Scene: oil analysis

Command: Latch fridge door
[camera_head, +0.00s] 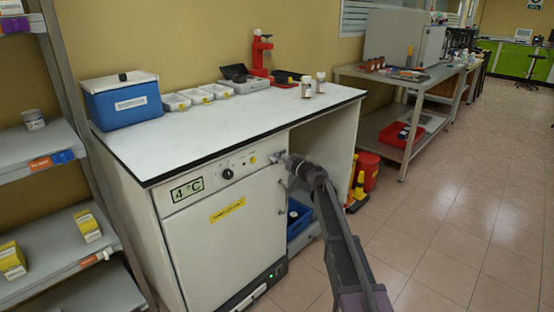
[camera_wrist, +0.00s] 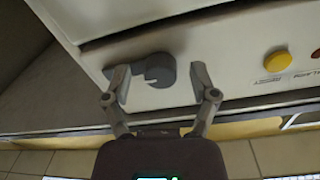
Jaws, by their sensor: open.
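The fridge (camera_head: 205,245) is a white cabinet under the bench, with a "4 °C" sign and a yellow label. Its door looks flush with the front; whether it is fully closed I cannot tell. My gripper (camera_head: 284,158) is at the upper right corner of the fridge front. In the wrist view my gripper (camera_wrist: 159,78) is open, with one finger on each side of a round grey latch (camera_wrist: 160,70) on the white panel. A dark bar extends left from the latch, partly behind the left finger. I cannot tell whether the fingers touch the latch.
A black knob (camera_head: 228,173) sits on the panel left of my gripper. A yellow button (camera_wrist: 277,62) lies right of the latch. The bench top (camera_head: 200,130) overhangs above. A red bin (camera_head: 366,171) stands right of the bench. The tiled floor (camera_head: 440,230) at right is clear.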

